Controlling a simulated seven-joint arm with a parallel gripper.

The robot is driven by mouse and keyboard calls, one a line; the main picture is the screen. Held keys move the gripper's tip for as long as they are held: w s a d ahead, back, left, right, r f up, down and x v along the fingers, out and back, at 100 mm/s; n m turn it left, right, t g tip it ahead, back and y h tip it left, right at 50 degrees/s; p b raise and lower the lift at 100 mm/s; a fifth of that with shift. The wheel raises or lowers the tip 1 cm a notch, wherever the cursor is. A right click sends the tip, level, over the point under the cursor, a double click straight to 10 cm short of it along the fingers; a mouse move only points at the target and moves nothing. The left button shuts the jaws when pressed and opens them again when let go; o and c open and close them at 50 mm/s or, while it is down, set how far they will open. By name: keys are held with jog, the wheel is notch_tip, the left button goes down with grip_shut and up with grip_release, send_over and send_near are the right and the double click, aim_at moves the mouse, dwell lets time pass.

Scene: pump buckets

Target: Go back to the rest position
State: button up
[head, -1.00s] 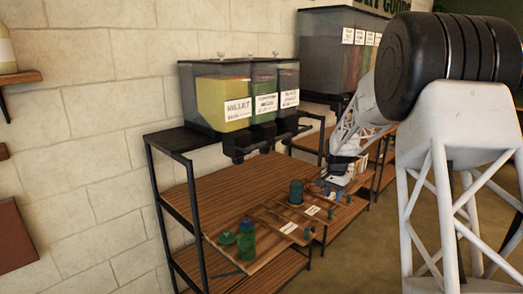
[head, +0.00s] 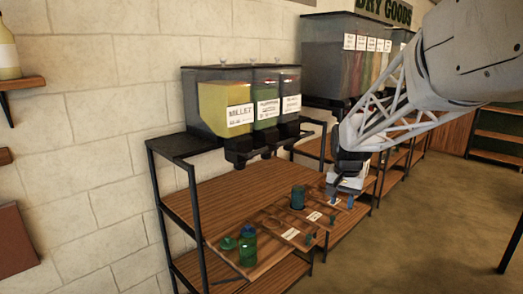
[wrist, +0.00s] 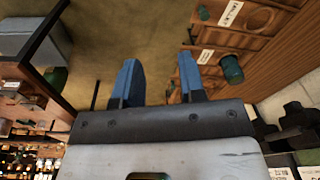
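My gripper (head: 342,201) hangs at the right of the near shelf unit, beside the end of its tray board. In the wrist view its two blue fingers (wrist: 161,80) stand apart with nothing between them. A dark teal jar (head: 298,197) stands upright on the board, left of the gripper; it also shows in the wrist view (wrist: 231,68). A green jar (head: 248,248) stands at the board's left front, with a round green lid (head: 228,243) beside it.
Dispenser bins (head: 226,108) with a millet label sit above the shelf (head: 215,195), against a block wall. More bins (head: 335,60) and shelves stand behind my arm. Open floor (head: 430,220) lies to the right.

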jog(key=s+a+n, duration=0.2)
jog(key=s, duration=1.5)
jog(key=s+a+n+t, duration=0.1)
jog(key=s+a+n, duration=0.1)
jog(key=s, duration=1.5)
jog(key=shift+s+a+f+n, duration=0.2)
jog(key=shift+s+f+n, duration=0.1)
jog(key=shift+n, duration=0.2)
